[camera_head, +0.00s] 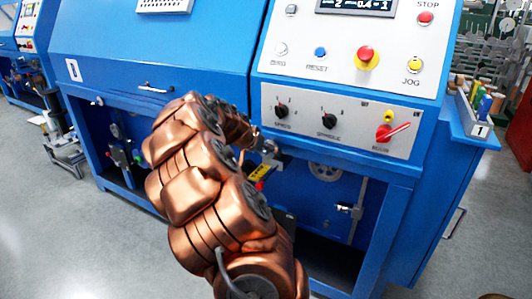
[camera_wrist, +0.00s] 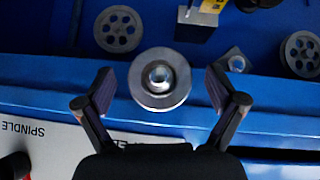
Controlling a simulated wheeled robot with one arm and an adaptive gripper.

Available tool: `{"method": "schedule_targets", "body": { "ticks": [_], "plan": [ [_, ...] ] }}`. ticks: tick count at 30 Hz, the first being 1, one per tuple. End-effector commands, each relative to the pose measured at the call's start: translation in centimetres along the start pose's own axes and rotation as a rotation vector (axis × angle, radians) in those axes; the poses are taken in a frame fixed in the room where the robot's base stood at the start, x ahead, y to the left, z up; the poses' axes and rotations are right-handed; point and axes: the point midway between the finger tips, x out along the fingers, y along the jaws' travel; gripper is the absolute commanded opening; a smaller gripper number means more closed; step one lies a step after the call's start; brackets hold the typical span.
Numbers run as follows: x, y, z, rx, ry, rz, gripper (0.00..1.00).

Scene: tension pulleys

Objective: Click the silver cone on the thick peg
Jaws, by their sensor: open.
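A round silver piece with a bright rounded centre (camera_wrist: 159,78), which looks like the silver cone seen end-on, lies between the fingers of my gripper (camera_wrist: 160,88) in the wrist view. My gripper is open, with a visible gap on each side of the piece. In the head view my copper arm hides much of the area, and a small silver part (camera_head: 268,147) shows at its end, in front of the blue machine. I cannot tell which part is the thick peg.
A spoked grey pulley (camera_wrist: 118,29) is at the upper left and another pulley (camera_wrist: 300,53) at the right. A small silver fitting (camera_wrist: 235,60) and a dark block (camera_wrist: 200,18) with a silver top are close by. The machine's control panel (camera_head: 340,120) stands above the recess.

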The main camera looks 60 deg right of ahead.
Motion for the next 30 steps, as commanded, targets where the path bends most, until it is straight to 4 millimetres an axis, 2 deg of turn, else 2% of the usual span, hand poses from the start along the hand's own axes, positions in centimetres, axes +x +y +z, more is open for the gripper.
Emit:
{"method": "schedule_targets", "body": {
  "ticks": [9,15,21,30],
  "plan": [
    [-5.8,-0.1,-0.1,-0.001,0.004,-0.003,0.94],
    [-9.1,0.0,-0.1,0.001,0.002,-0.002,0.94],
    [-10.5,0.0,-0.1,0.001,0.002,-0.002,0.94],
    [-10.8,0.0,0.0,0.0,0.0,0.0,0.94]
  ]
}}
